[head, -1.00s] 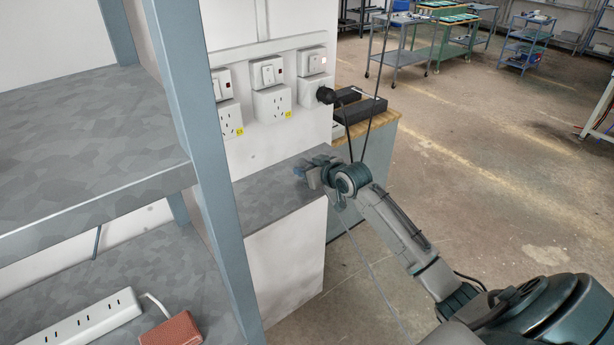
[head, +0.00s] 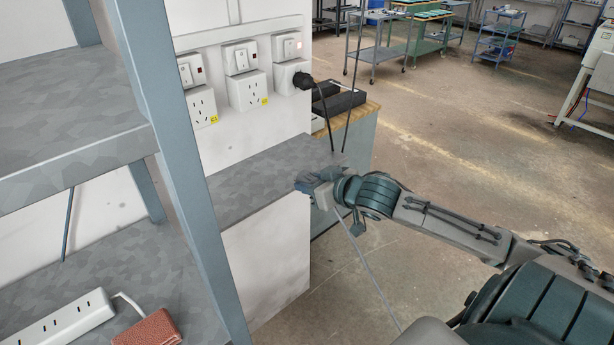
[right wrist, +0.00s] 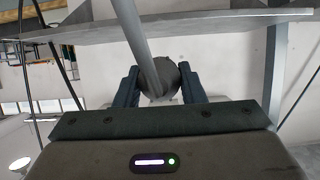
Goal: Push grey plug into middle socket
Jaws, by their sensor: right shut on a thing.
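The middle socket (head: 248,91) is a white wall outlet with a yellow sticker, under a switch, in the head view. My right gripper (head: 312,184) is below and to the right of it, near the end of the grey ledge, clear of the socket. In the right wrist view its two dark fingers (right wrist: 157,88) are shut on the grey plug (right wrist: 158,78), a rounded grey body with a thick grey cable rising from it. The plug's prongs are hidden. In the head view the gripper mostly hides the plug. My left gripper is not in view.
The left socket (head: 201,106) is empty; the right socket (head: 286,74) holds a black plug (head: 303,81) with a hanging cable. A blue-grey shelf post (head: 178,150) stands at left.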

